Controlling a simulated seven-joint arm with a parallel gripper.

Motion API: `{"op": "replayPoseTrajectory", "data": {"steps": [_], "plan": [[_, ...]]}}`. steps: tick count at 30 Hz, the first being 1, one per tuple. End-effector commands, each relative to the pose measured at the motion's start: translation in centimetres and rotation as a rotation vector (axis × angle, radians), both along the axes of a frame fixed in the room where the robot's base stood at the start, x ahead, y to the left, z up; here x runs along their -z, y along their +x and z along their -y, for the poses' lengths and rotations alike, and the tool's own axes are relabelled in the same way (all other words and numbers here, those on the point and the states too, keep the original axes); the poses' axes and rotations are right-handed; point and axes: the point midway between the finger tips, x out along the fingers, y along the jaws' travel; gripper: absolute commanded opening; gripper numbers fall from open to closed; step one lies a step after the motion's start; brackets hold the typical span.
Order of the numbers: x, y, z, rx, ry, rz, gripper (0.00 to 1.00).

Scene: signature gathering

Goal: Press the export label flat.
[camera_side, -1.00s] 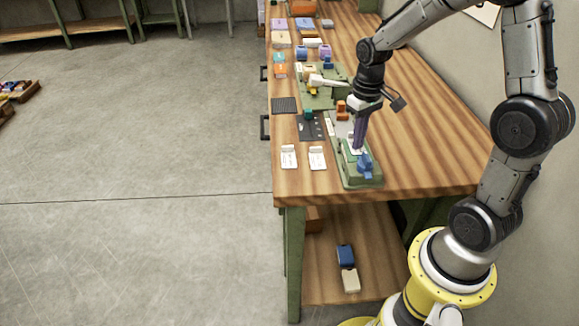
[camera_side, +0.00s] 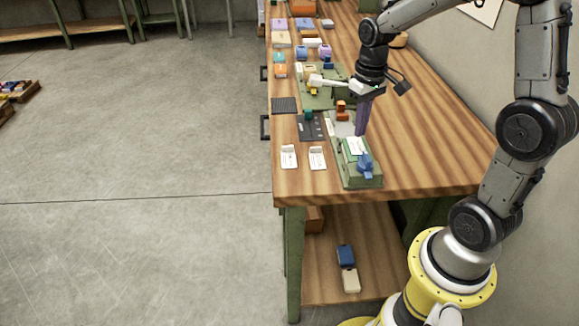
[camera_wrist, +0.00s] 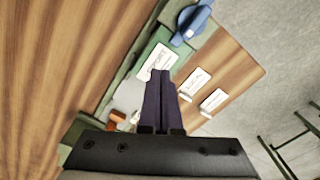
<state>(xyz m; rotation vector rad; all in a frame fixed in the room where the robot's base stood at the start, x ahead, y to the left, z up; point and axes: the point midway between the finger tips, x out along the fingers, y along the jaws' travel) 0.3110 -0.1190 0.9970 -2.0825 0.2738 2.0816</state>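A white label (camera_side: 356,146) with dark markings lies on the green pad of a green fixture (camera_side: 362,182) near the bench's front end. It also shows in the wrist view (camera_wrist: 158,61), just beyond my fingertips. Its print is too small to read, so I cannot tell whether it is the export label. It looks roughly flat; any raised edge is too small to make out. My gripper (camera_side: 361,132) has long purple fingers, pointing down, raised behind the label and apart from it. In the wrist view its fingers (camera_wrist: 160,78) are together with nothing between them.
A blue knob-like part (camera_side: 365,165) stands at the fixture's front end. Two white cards, one (camera_side: 289,157) left of another (camera_side: 317,158), lie left of the fixture. An orange part (camera_side: 341,108) and a dark plate (camera_side: 310,127) are behind. The bench's right side is clear.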

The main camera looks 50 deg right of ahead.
Motion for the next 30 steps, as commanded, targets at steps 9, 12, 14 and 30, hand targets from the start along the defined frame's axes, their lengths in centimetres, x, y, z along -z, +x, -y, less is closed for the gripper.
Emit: {"op": "replayPoseTrajectory", "data": {"steps": [9, 12, 14, 30], "plan": [[-2.4, 0.0, 0.0, 0.0, -0.001, 0.002, 0.0], [-3.1, 0.0, 0.0, 0.0, -0.001, 0.002, 0.0], [-3.5, 0.0, 0.0, 0.0, -0.001, 0.002, 0.0], [-5.1, 0.0, 0.0, 0.0, 0.0, -0.001, 0.0]]}}
